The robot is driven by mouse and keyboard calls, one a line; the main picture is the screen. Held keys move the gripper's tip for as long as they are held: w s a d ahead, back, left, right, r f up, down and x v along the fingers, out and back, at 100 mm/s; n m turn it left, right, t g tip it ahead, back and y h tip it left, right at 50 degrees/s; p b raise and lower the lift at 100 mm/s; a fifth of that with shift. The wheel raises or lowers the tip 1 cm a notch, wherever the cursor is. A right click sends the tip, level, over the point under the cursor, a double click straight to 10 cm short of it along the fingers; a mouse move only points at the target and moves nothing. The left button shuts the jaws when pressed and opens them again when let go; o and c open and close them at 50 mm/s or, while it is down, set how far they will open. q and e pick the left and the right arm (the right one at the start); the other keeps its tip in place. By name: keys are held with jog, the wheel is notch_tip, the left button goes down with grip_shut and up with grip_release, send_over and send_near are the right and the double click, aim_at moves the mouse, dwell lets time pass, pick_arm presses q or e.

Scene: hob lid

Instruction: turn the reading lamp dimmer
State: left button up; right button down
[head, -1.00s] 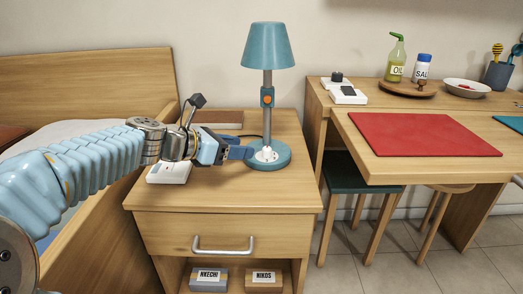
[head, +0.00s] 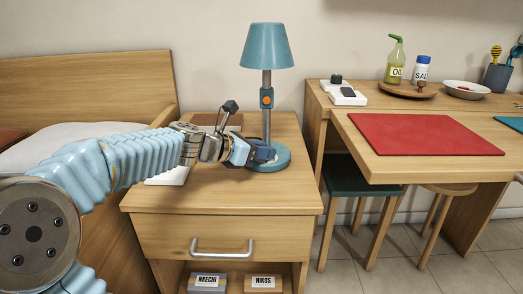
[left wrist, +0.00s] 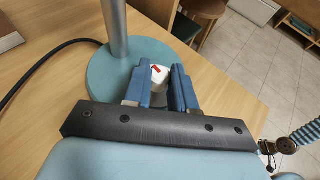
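The teal reading lamp (head: 267,50) stands upright on the bedside table, with an orange button on its stem. Its round base shows in the left wrist view (left wrist: 105,75). The white dimmer knob (left wrist: 160,73) with a red mark sits on that base. My left gripper (head: 266,154) is at the lamp base and hides the knob in the head view. In the left wrist view its two blue fingers (left wrist: 162,82) stand close on both sides of the knob and appear shut on it. My right gripper is not in view.
A dark cord (left wrist: 35,70) runs to the lamp base. A desk with a red mat (head: 415,134) stands at right.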

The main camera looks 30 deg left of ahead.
pick_arm(q)
grip_shut()
